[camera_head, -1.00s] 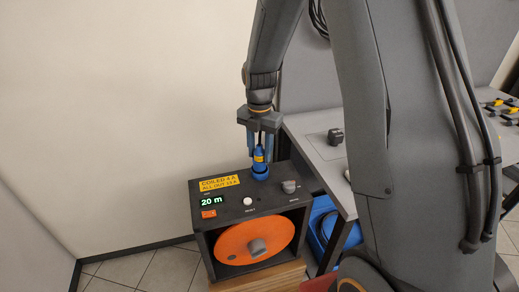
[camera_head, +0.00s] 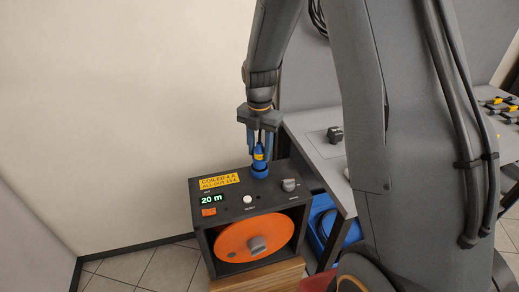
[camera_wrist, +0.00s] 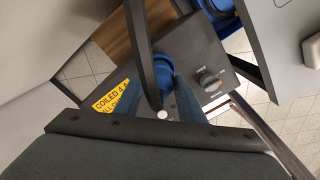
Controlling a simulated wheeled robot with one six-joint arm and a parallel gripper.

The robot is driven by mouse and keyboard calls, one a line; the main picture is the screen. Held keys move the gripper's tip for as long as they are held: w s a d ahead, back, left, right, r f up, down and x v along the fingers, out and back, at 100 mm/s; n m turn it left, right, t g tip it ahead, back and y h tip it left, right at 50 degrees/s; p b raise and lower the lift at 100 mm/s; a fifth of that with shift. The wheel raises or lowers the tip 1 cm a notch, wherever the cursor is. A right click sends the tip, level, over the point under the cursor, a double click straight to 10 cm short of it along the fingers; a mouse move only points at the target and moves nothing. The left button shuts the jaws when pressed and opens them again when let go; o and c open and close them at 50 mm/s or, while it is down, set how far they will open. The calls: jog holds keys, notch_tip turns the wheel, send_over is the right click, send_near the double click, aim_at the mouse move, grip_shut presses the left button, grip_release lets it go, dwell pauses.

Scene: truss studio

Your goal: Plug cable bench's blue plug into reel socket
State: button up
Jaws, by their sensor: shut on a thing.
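The reel box (camera_head: 222,222) is a dark case with an orange drum (camera_head: 256,240) in its open front. Its blue round socket (camera_head: 260,171) is on the top face, towards the back. My gripper (camera_head: 259,155) points down over the socket, shut on the blue plug (camera_head: 258,153), which has a yellow mark. The plug is upright and its lower end meets the socket; I cannot tell how deep it sits. In the wrist view my gripper's blue fingers (camera_wrist: 156,100) flank the plug, and a dark cable (camera_wrist: 139,40) crosses in front of it. The blue socket ring (camera_wrist: 181,62) shows partly behind.
The box top carries a yellow label (camera_head: 220,181), a "20 m" display (camera_head: 211,200), an orange switch (camera_head: 209,212), a white button (camera_head: 248,199) and a grey knob (camera_head: 289,185). The box stands on a wooden support (camera_head: 265,276). A grey table (camera_head: 310,135) stands close on the right.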

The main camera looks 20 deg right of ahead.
jog(key=shift+f+b, duration=0.55)
jog(key=shift+f, duration=1)
dwell(0.8)
jog(key=o, duration=1.8)
jog(key=shift+r, duration=0.1)
jog(key=shift+r+p, duration=3.15)
jog(key=shift+r, duration=1.3)
